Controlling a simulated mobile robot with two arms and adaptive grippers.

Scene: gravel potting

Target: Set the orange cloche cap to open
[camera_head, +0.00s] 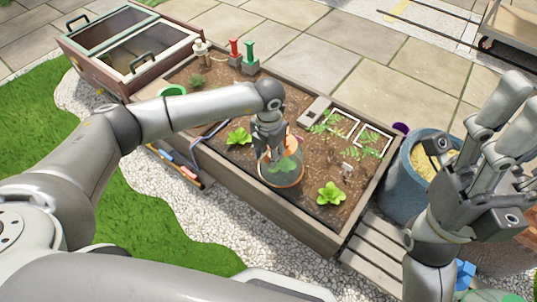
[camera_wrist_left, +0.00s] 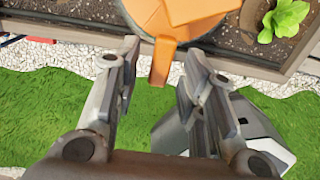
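The clear cloche (camera_head: 281,172) stands in the soil of the raised bed over a green plant, with an orange rim at its base. Its orange cap (camera_head: 291,141) shows only partly in the head view, behind my left gripper (camera_head: 269,140). In the left wrist view the orange cap (camera_wrist_left: 190,10) fills the top middle, and an orange tab (camera_wrist_left: 162,62) extends down between the fingertips. My left gripper (camera_wrist_left: 160,60) is open around the tab, with gaps on both sides. My right gripper (camera_head: 480,180) is at the right; its finger gap is unclear.
The wooden bed (camera_head: 247,202) holds several seedlings, white frames and a grey block. A lettuce (camera_head: 331,194) grows close to the cloche. Red and green pump handles (camera_head: 250,52) stand at the back. A blue barrel (camera_head: 405,185) stands to the right, a lidded box (camera_head: 112,80) at the far left.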

